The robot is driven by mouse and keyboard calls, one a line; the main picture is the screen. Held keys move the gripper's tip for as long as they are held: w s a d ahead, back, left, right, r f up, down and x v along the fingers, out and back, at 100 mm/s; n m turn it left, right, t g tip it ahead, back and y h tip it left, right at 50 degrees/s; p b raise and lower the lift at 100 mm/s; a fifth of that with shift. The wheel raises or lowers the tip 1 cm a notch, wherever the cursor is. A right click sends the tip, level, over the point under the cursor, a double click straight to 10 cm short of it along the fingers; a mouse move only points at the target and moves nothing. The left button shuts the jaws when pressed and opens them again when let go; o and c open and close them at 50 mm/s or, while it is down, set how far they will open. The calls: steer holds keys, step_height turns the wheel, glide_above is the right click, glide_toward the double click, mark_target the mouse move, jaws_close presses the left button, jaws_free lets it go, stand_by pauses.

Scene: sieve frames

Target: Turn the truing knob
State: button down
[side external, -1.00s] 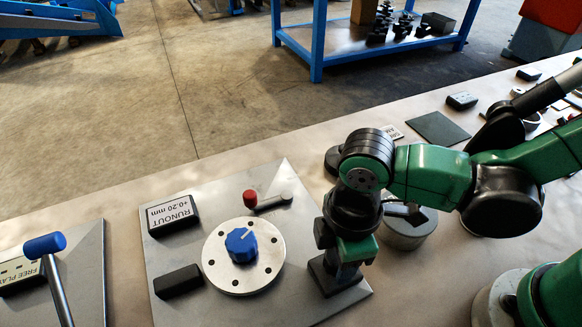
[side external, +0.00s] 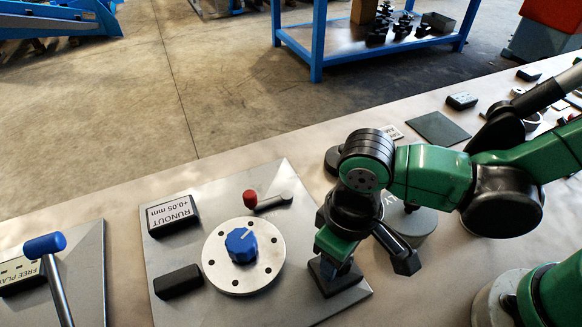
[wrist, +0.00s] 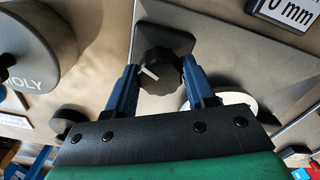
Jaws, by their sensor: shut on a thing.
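A black knurled knob (wrist: 158,72) with a white pointer line sits between my two blue fingers in the wrist view. My gripper (wrist: 157,84) is shut on it. The knob stands on a dark square base (wrist: 152,29) on the grey metal plate. In the side view, my gripper (side external: 335,271) points down at the plate's right corner and hides most of the knob. The RUNOUT display (side external: 172,214) at the plate's upper left reads +0.05 mm.
The grey plate (side external: 300,300) also bears a blue knob (side external: 241,245) on a round disc (side external: 216,272), a red-tipped lever (side external: 268,200) and a black block (side external: 178,281). A grey cylinder (side external: 413,226) stands close to the right of my gripper. A blue-handled lever (side external: 45,246) is far left.

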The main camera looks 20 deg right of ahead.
steer(key=shift+m, duration=0.7)
steer(key=shift+c, duration=1.5)
jaws_free()
steer(key=shift+r, duration=0.15)
steer(key=shift+r, duration=2.7)
steer(key=w+d+r+m+t, duration=0.1)
steer(key=w+d+r+t, duration=0.1)
steer(key=d, duration=0.7)
steer(key=w+d+r+m+t, duration=0.2)
steer(key=w+d+t, duration=0.3)
steer(key=d, duration=0.4)
steer(key=shift+d+m, duration=0.3)
